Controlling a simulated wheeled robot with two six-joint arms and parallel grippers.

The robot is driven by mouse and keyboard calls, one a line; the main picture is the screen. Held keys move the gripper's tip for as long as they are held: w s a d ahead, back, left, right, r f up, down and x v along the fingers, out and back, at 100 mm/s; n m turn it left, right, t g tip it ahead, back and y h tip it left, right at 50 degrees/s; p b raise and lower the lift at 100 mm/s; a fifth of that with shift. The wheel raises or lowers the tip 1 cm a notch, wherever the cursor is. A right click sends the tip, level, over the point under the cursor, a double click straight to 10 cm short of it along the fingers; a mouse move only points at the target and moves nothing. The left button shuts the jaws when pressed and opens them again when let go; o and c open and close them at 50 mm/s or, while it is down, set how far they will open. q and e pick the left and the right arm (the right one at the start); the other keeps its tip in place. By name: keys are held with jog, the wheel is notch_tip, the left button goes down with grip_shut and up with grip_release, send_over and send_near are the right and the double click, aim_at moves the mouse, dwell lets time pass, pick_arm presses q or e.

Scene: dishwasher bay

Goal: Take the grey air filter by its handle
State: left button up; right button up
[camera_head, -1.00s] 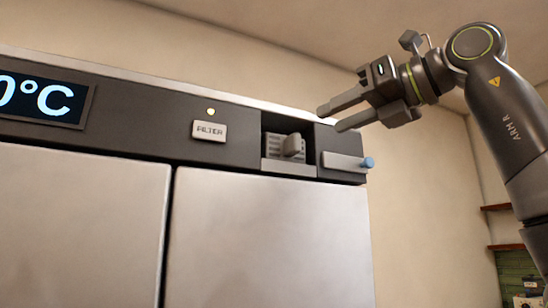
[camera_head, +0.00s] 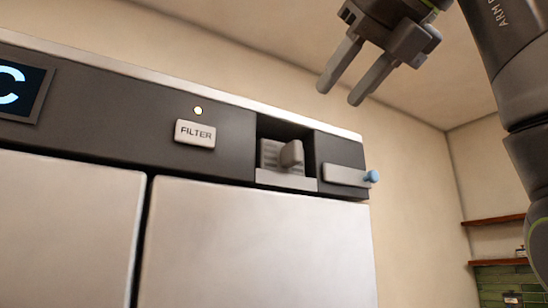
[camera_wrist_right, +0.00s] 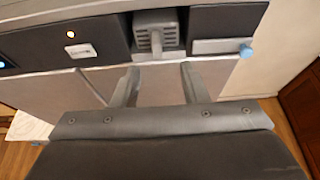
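The grey air filter (camera_head: 271,155) sits in an open dark slot in the machine's upper front panel, with its stubby handle (camera_head: 291,154) sticking out. In the right wrist view the slatted filter (camera_wrist_right: 143,39) shows ahead, just beyond and between my fingers. My right gripper (camera_head: 341,92) is open and empty, in front of and above the slot in the head view; it also shows in the right wrist view (camera_wrist_right: 158,84). It is apart from the handle. My left gripper is in neither view.
A FILTER label plate (camera_head: 195,134) with a small light above it is left of the slot. A grey flap or bar (camera_head: 346,176) with a blue knob (camera_head: 372,176) is right of it. Steel doors (camera_head: 262,245) lie below. Shelves (camera_head: 497,262) stand at the far right.

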aim_at(297, 140)
jog(key=p+x, duration=0.4)
jog(key=x, duration=0.2)
jog(key=shift+a+r, duration=0.1)
jog(key=shift+r, duration=0.1)
jog(key=shift+w+a+f+p, duration=0.25)
jog(key=shift+w+a+p, duration=0.2)
jog(key=shift+p, duration=0.3)
jog(key=p+x, duration=0.3)
jog(key=shift+a+r+p, duration=0.15)
jog(key=shift+a+p, duration=0.1)
jog(key=shift+p, duration=0.1)
jog(key=shift+w+a+f+p, duration=0.3)
jog(key=shift+w+f+p, duration=0.1)
jog(key=shift+w+p, duration=0.15)
jog(key=shift+f, duration=0.1)
grip_shut()
